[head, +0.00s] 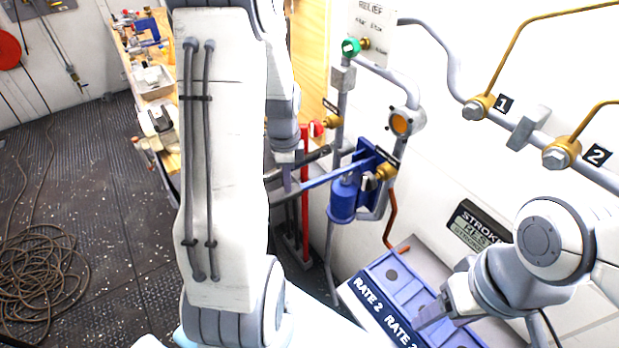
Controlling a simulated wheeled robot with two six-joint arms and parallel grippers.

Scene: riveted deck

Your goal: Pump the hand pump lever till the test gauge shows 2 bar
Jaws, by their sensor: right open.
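The blue hand pump (342,200) stands by the white wall, right of centre. Its bluish lever (335,176) runs out to the left, slightly down. My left gripper (286,182) points down at the lever's left end; its fingers are small and partly hidden, so I cannot tell whether they grip it. My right gripper (432,312) is open, low over the blue rack marked RATE 2, away from the pump. A round fitting with an orange-yellow face (401,123) sits on the pipe above the pump. I cannot read a pressure on it or identify the test gauge.
A green relief knob (350,47) sits above on the pipework. The blue rack (391,285) lies below right of the pump. Brass fittings (477,106) marked 1 and 2 line the right wall. A cluttered bench (155,80) and coiled hose (40,270) are left. My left arm hides the middle.

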